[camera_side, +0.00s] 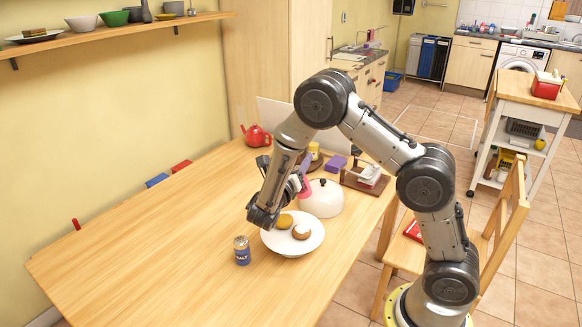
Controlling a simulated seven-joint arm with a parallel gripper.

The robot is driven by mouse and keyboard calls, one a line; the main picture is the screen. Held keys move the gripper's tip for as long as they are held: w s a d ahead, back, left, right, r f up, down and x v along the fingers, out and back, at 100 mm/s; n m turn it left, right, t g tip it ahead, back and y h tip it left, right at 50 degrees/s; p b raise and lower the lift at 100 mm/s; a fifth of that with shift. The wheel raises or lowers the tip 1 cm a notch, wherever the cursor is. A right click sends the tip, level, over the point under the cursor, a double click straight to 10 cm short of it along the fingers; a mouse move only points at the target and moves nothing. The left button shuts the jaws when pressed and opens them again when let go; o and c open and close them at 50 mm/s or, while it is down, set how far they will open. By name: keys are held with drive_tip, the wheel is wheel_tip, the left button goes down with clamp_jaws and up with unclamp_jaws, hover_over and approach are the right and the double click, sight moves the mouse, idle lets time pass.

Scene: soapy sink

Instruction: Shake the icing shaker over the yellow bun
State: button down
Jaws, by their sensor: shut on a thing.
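A white plate (317,241) on the wooden table holds two buns. The yellow bun (285,221) lies toward the back left of the plate. A brown bun with a pale top (301,232) lies beside it. My gripper (302,184) is above the table behind the plate, shut on a pink thing (306,187), which looks like the icing shaker. The arm and fingers hide part of it, so its tilt is hard to tell. A salt shaker (242,252) with a blue label stands upright left of the plate.
A white dome-shaped lid (321,199) stands close behind the plate. A jar (314,154), a purple block (335,163) and a wooden tray (352,182) are farther back. A red teapot (256,136) stands near the wall. The table's left half is clear.

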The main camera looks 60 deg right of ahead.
drive_tip(key=shift+w+a+f+n, duration=0.1)
drive_tip(key=shift+w+f+n, duration=0.4)
drive_tip(key=shift+f+n, duration=2.55)
drive_tip(key=shift+w+a+f+n, duration=0.15)
drive_tip(key=shift+w+f+n, duration=0.35)
drive_tip(key=shift+n, duration=5)
drive_tip(key=shift+w+a+f+n, duration=0.1)
drive_tip(key=shift+w+f+n, duration=0.35)
drive_tip(key=shift+f+n, duration=2.6)
wheel_tip(320, 180, up, 3)
drive_tip(key=shift+f+n, duration=0.2)
drive_tip(key=shift+n, duration=1)
wheel_tip(320, 180, up, 3)
drive_tip(key=shift+r, duration=0.2)
drive_tip(key=shift+f, duration=0.1)
wheel_tip(320, 180, down, 3)
drive_tip(key=shift+f, duration=0.2)
